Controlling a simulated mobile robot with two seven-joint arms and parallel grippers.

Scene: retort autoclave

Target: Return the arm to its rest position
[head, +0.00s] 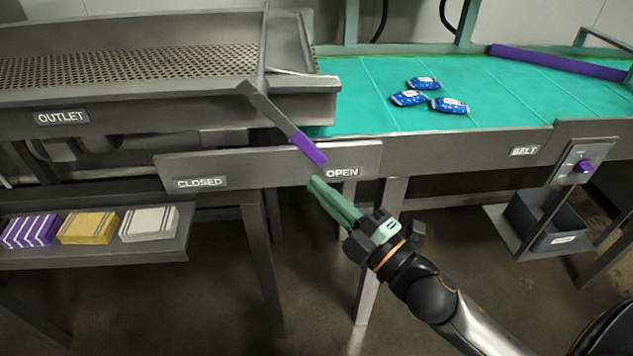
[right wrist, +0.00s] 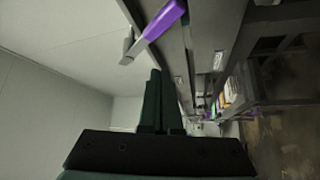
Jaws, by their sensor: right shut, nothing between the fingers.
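My right gripper (head: 318,184) has green fingers, shut with nothing between them. It is in front of the plate with the OPEN label (head: 342,172), just below the purple grip of a lever (head: 308,149). The lever leans toward the OPEN label. A small gap shows between fingertips and grip in the head view. In the right wrist view the shut fingers (right wrist: 158,75) point up the picture, and the purple grip (right wrist: 165,18) is beyond them. My right arm comes in from the lower right. My left gripper is not in view.
Blue packets (head: 409,98) lie on the green belt (head: 370,75). A perforated outlet tray (head: 130,65) is at upper left. A shelf (head: 100,255) with purple, yellow and white stacks is below. A purple knob (head: 585,166) and grey bin (head: 548,232) are at right. Open floor shows below.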

